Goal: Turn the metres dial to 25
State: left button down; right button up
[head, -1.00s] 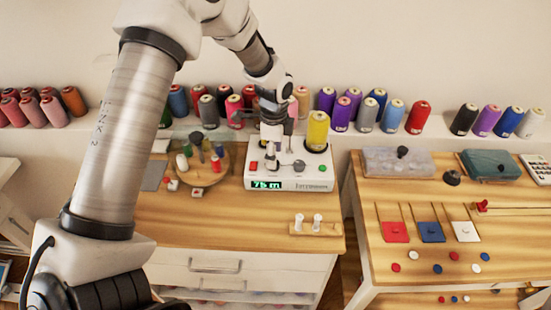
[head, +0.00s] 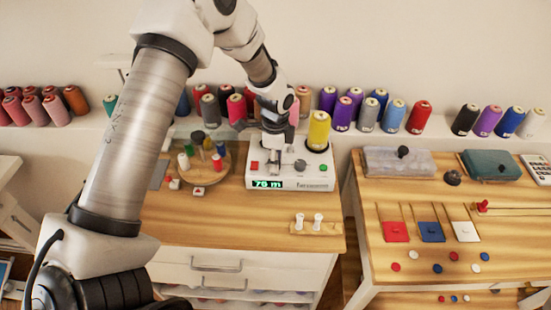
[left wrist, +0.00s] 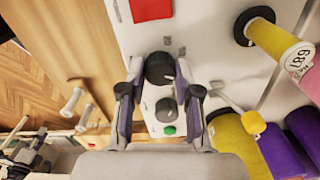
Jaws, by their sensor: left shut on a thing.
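The white winder (head: 318,183) stands on the wooden table, with a green display (head: 267,184) reading 70 m. My left gripper (head: 272,165) comes down on the winder from above. In the left wrist view its two fingers (left wrist: 159,72) are shut on the dark round metres dial (left wrist: 158,68), one on each side. The dial has a pale pointer mark. In the head view the gripper mostly hides this dial. A second grey knob (left wrist: 167,109) sits between it and the green button (left wrist: 169,130). My right gripper is not in view.
A yellow thread cone (head: 318,130) stands at the winder's back right, close to the gripper. A red button (head: 254,165) is left of the dial. A round wooden tray (head: 222,172) with small spools is at left.

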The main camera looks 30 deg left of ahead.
pick_arm(q)
jog(key=n+p, duration=0.2)
jog(key=n, duration=0.1)
jog(key=shift+n, duration=0.4)
jog(key=n+p, duration=0.2)
jog(key=n, duration=0.2)
jog(key=n+p, duration=0.2)
jog(key=n, duration=0.3)
jog(key=shift+n, duration=0.4)
jog(key=shift+n+p, duration=0.75)
jog(key=shift+n, duration=1.15)
jog(key=shift+f, duration=0.1)
jog(key=c, duration=0.8)
grip_release()
